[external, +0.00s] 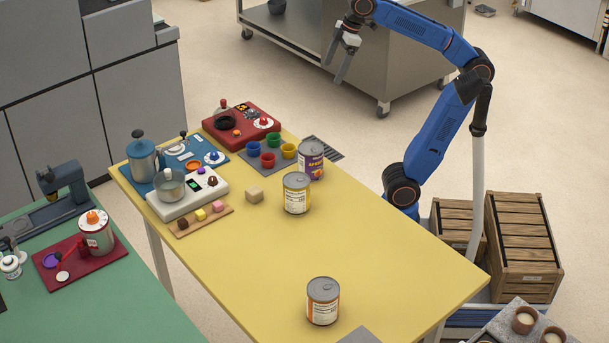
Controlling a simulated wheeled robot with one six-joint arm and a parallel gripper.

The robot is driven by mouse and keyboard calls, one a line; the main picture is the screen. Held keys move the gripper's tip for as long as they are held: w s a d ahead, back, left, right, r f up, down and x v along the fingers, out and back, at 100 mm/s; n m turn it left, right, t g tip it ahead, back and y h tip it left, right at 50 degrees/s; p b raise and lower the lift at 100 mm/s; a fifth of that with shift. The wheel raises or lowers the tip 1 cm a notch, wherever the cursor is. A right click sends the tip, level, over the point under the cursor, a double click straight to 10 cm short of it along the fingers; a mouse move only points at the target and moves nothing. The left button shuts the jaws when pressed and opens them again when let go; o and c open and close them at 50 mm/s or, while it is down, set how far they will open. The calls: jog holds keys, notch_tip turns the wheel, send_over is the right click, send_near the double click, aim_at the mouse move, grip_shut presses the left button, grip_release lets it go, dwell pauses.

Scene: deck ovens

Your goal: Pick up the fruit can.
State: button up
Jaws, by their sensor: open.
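Three cans stand upright on the yellow table. One can has a yellow and white label (296,196) and stands near the middle. A can with a purple and yellow label (311,160) stands just behind it, near the far edge. A can with an orange and white label (323,303) stands apart at the near end. The print is too small to tell which one is the fruit can. My gripper (337,66) is open and empty, raised past the far side of the table, apart from all the cans.
The yellow table (380,255) is clear between the cans and its right end. Colored cups (268,160) stand on a grey mat. A white device (188,200) and a red device (240,128) fill the left end.

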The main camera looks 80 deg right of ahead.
jog(key=w+a+r+n+g, duration=0.1)
jog(key=w+a+n, duration=0.45)
jog(key=a, duration=0.25)
jog(key=n+g, duration=0.3)
jog(key=n, duration=0.9)
send_over(294, 179)
notch_tip(294, 179, down, 4)
jog(key=shift+h, duration=0.3)
notch_tip(294, 179, down, 16)
jog(key=shift+d, duration=0.1)
jog(key=shift+s+f, duration=0.2)
jog(key=shift+f, duration=1.2)
jog(key=shift+s+f, duration=0.15)
jog(key=shift+f, duration=1.25)
jog(key=shift+r, duration=0.1)
jog(key=c, duration=1.7)
